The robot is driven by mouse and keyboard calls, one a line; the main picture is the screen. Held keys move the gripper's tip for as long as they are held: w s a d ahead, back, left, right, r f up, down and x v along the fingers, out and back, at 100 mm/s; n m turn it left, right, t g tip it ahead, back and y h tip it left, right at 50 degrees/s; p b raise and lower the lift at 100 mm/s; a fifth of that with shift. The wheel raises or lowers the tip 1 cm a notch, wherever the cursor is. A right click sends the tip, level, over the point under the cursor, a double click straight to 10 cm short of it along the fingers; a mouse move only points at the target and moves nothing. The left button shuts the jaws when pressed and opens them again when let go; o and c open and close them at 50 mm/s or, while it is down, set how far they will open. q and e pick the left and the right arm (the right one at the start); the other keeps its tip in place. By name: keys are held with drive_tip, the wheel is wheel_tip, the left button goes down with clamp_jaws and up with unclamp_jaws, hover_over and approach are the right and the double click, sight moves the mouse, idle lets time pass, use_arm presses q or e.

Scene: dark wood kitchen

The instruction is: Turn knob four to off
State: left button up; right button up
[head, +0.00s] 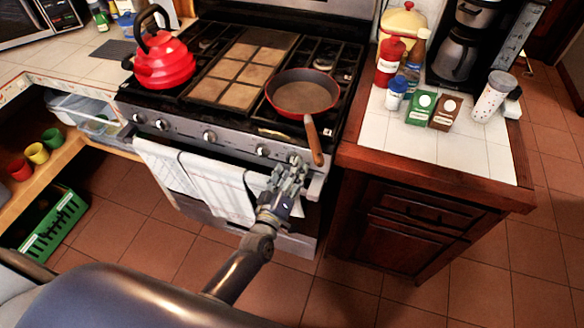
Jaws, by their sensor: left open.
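The stove's front panel carries a row of silver knobs. Knob four, counting from the left, (262,150) shows uncovered just left of my left gripper. The rightmost knob (295,158) is right at the fingertips and partly hidden by them. My left gripper (289,170) is open, with its fingers pointing up toward the panel at the right end of the row. I cannot tell whether the fingers touch the rightmost knob. The exact turn of knob four is too small to read. My right gripper is out of view.
A red pan (303,92) sits on the right burners, its wooden handle (313,140) jutting over the front edge above my gripper. Striped towels (215,185) hang on the oven front. A red kettle (163,62) stands at the left. The wooden counter (430,175) borders the right.

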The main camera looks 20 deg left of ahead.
use_arm(q)
drive_tip(key=s, duration=0.6)
drive_tip(key=shift+f, duration=0.15)
drive_tip(key=s+f+m+g, duration=0.25)
drive_tip(key=s+f, duration=0.25)
drive_tip(key=f, duration=0.4)
drive_tip(key=s+f+m+g+h, duration=0.1)
drive_tip(key=s+f+m+g, duration=0.15)
drive_tip(key=s+f, duration=0.45)
drive_tip(key=s+f+m+g, duration=0.1)
drive_tip(key=s+f+g, duration=0.2)
drive_tip(key=f, duration=0.8)
drive_tip(key=s+a+f+m+g, duration=0.1)
drive_tip(key=s+a+f+g, duration=0.1)
drive_tip(key=s, duration=0.7)
drive_tip(key=s+a+f+m+g+y, duration=0.1)
drive_tip(key=s+a+f+m+g, duration=0.1)
drive_tip(key=s+f+g, duration=0.2)
drive_tip(key=s+a+f+m+g, duration=0.1)
drive_tip(key=s+a+f+g, duration=0.1)
drive_tip(key=s+f, duration=0.6)
drive_tip(key=s+g, duration=0.1)
drive_tip(key=s, duration=0.6)
drive_tip(key=shift+a+m+y, duration=0.3)
drive_tip(key=shift+a+m, duration=0.05)
drive_tip(key=shift+m, duration=0.05)
drive_tip(key=shift+c, duration=0.3)
